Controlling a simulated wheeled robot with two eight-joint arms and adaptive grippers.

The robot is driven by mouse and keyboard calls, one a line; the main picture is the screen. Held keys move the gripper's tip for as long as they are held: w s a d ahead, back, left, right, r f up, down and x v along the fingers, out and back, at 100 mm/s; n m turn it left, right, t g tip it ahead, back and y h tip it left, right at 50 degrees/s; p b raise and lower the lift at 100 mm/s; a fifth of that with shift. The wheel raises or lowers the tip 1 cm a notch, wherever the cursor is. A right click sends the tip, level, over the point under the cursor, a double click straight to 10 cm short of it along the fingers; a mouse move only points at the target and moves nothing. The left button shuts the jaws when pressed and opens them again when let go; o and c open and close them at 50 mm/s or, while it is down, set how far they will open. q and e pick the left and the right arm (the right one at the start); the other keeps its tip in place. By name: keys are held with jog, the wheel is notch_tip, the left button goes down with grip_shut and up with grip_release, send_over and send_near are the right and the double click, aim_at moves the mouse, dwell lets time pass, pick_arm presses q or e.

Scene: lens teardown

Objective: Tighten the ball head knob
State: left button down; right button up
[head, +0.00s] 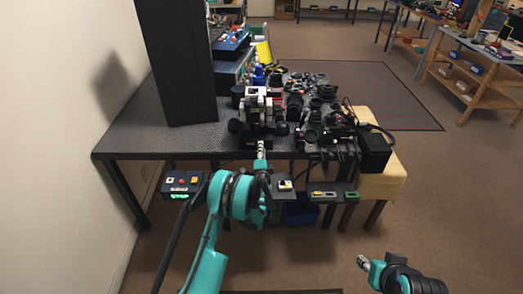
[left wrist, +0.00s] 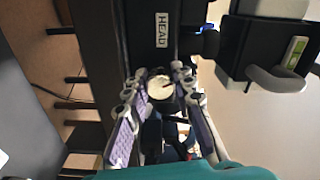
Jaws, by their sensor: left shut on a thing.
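A round knob with a cream face and a dark line on it (left wrist: 160,87) sits between the two fingers of my left gripper (left wrist: 161,78) in the left wrist view. The fingers are shut on its sides. A black block labelled HEAD (left wrist: 162,35) lies just beyond the knob. In the head view my left gripper (head: 262,150) reaches the front edge of the table, below a black and white device (head: 256,106). The knob is too small or hidden there. My right gripper (head: 363,262) is low at the right, away from the table; its jaw state is unclear.
The dark table (head: 150,138) holds several black lens and camera parts (head: 315,105) to the right of the device. A tall black panel (head: 180,60) stands at the left. Small boxes (head: 183,184) hang along the front. A yellow stand (head: 385,185) is at right.

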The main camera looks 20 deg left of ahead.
pick_arm(q)
jog(key=m, duration=0.5)
jog(key=shift+m, duration=0.4)
dwell(0.3)
jog(key=c, duration=1.3)
grip_release()
jog(key=shift+o, duration=0.2)
